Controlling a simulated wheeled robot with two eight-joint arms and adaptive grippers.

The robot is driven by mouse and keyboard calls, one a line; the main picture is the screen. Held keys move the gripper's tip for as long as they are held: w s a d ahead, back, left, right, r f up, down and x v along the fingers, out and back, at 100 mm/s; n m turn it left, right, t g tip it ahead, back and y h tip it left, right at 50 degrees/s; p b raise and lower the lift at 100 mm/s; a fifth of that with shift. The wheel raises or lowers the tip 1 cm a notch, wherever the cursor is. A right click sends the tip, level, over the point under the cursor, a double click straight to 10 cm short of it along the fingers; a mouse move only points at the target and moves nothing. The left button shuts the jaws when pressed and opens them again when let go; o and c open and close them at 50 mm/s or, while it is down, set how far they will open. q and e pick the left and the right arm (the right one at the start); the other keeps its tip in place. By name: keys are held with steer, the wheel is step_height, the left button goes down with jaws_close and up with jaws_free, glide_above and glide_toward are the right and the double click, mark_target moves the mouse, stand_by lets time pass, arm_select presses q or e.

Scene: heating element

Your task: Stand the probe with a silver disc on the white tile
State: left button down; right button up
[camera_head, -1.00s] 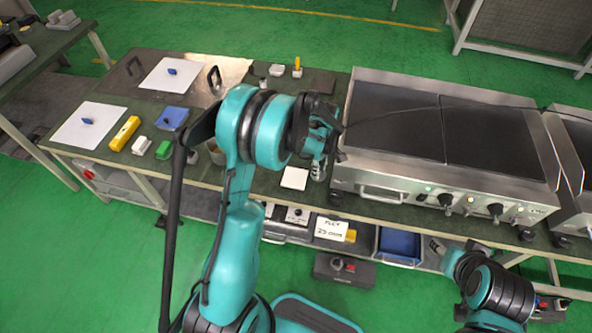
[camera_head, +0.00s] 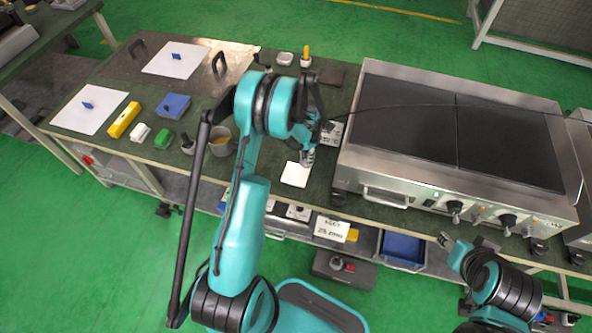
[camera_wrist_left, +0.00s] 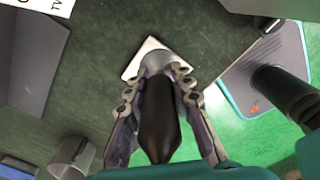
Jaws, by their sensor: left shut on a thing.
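The white tile (camera_head: 293,176) lies on the dark green bench top, left of the steel hotplate unit. My left gripper (camera_head: 308,158) is at the tile's upper right edge in the head view. In the left wrist view the left gripper (camera_wrist_left: 163,105) is shut around the probe's dark handle (camera_wrist_left: 158,120). The probe's silver disc end (camera_wrist_left: 158,62) overlaps the white tile (camera_wrist_left: 149,46) in that view; whether it touches cannot be told. The handle and gripper hide part of the disc and tile. My right gripper (camera_head: 445,241) is at the lower right, away from the bench top; its jaws are unclear.
The hotplate unit (camera_head: 400,175) stands close right of the tile. A mug (camera_head: 220,142), green block (camera_head: 164,139), white block (camera_head: 140,133), yellow block (camera_head: 123,120) and blue block (camera_head: 173,105) stand to the left. A labelled white box (camera_head: 331,133) is just behind the gripper.

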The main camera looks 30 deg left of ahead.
arm_select(q)
steer(key=s+a+f+b, duration=0.1)
steer(key=s+a+f, duration=0.1)
steer(key=a, duration=0.1)
steer(key=shift+s+f, duration=0.35)
step_height(320, 180, down, 4)
steer(key=shift+b, duration=0.85)
steer(key=shift+r, duration=0.1)
steer(key=c, duration=1.3)
jaws_free()
